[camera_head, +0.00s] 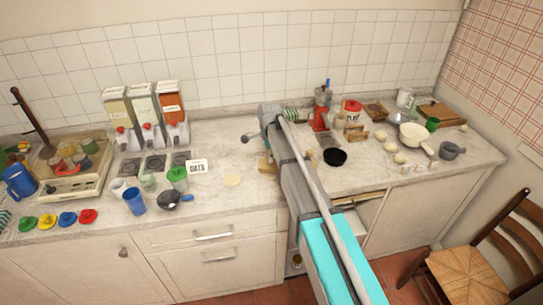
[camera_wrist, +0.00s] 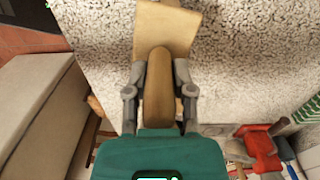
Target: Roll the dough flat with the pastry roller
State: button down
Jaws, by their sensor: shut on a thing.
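A pastry roller (camera_wrist: 165,28) shows in the wrist view as a wide tan part at the top with a rounded brown handle. My gripper (camera_wrist: 158,88) is shut on that handle, one finger on each side. In the head view the roller (camera_head: 266,165) is a small tan shape at the end of my arm, low over the counter or touching it; I cannot tell which. My arm hides part of it. A pale, round, flat-looking piece, seemingly the dough (camera_head: 232,180), lies on the counter just left of the roller. The dough is not clear in the wrist view.
The speckled counter (camera_head: 225,150) is bare around the dough. To its left stand an OATS card (camera_head: 196,166), a green-lidded jar (camera_head: 177,179), a dark pan (camera_head: 169,200) and a blue cup (camera_head: 134,201). A black bowl (camera_head: 334,157) and a red grinder (camera_head: 321,112) stand right of my arm.

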jog(key=shift+f, duration=0.25)
jog(key=shift+w+r, duration=0.15)
jog(key=shift+w, duration=0.1)
dwell(0.4)
jog(key=shift+w+f+b, duration=0.1)
jog(key=shift+f+b, duration=0.1)
jog(key=shift+b, duration=0.1)
